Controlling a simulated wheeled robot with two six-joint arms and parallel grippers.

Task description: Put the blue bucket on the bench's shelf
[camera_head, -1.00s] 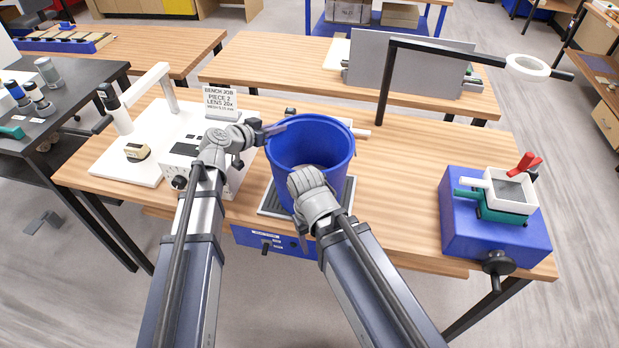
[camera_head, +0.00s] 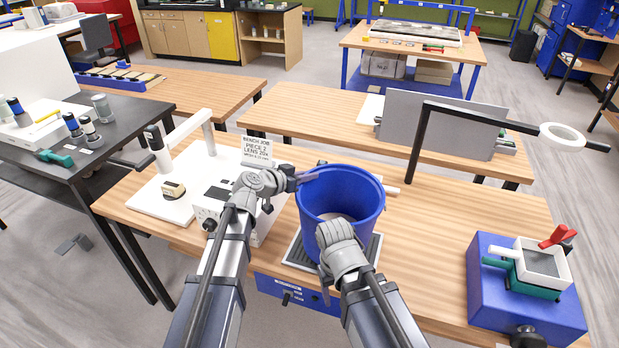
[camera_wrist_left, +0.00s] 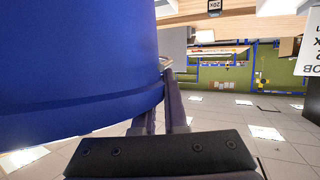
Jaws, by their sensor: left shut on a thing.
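The blue bucket (camera_head: 350,191) is upright over a grey ribbed tray (camera_head: 296,253) on the near wooden bench (camera_head: 440,240). I cannot tell whether it touches the tray. Something pale shows inside it. My left gripper (camera_head: 303,181) is shut on the bucket's left rim. In the left wrist view the bucket (camera_wrist_left: 75,65) fills the left side, and the gripper fingers (camera_wrist_left: 166,108) are at its edge. My right gripper (camera_head: 338,245) is in front of the bucket; its fingers are hidden. A blue-framed bench (camera_head: 405,86) at the back has a lower shelf holding boxes.
A microscope-like stand (camera_head: 158,160) and a sign (camera_head: 257,150) are left of the bucket. A black-armed ring lamp (camera_head: 562,137) stands to the right. A blue block with a clamped tray (camera_head: 520,290) sits at the bench's right. Bench top between them is clear.

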